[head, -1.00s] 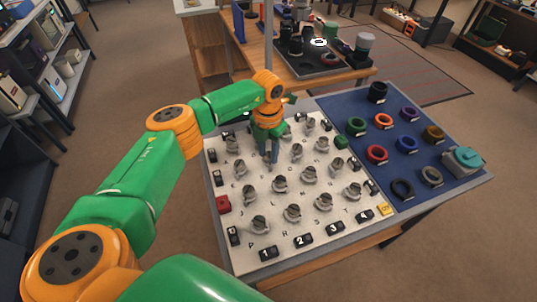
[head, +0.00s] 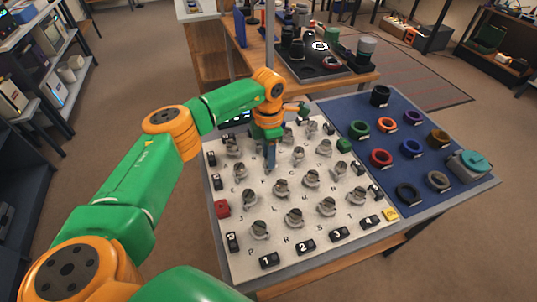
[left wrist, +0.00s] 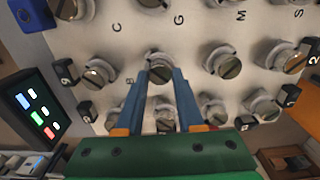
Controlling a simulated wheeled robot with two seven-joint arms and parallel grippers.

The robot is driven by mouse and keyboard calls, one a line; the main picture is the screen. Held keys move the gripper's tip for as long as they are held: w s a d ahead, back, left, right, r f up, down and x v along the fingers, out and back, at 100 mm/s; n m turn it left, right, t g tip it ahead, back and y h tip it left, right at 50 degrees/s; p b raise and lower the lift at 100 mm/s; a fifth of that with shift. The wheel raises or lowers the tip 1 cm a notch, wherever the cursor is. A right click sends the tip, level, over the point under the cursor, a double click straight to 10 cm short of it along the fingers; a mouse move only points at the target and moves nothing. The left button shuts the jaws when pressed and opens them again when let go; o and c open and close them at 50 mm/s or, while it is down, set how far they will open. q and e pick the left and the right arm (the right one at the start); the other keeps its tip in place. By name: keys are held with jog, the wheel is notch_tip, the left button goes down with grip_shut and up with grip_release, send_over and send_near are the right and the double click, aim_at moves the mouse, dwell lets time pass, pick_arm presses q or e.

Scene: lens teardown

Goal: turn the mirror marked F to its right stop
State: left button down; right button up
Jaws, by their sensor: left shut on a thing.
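The pale board (head: 226,262) carries rows of grey mirror mounts with small letters beside them. My left gripper (head: 270,160) points down at a mount in the back left part of the board. In the left wrist view its two blue fingers (left wrist: 160,80) are shut on a mirror (left wrist: 159,60), one finger on each side. The letters C, G, M and S show in that view, above the row with the held mirror. No F is readable, so I cannot read the held mirror's mark. My right gripper is not in view.
Other mounts (left wrist: 224,63) stand close on both sides of the fingers. Black numbered blocks (head: 269,260) line the board's front edge. A blue mat (head: 395,125) with coloured rings lies to the right. A lit screen (left wrist: 38,112) stands near the board's edge.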

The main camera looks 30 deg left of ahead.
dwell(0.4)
pick_arm(q)
jog(key=c, duration=0.5)
grip_release()
notch_tip(320, 180, up, 7)
jog(key=shift+r+b, duration=0.1)
jog(key=shift+b, duration=0.45)
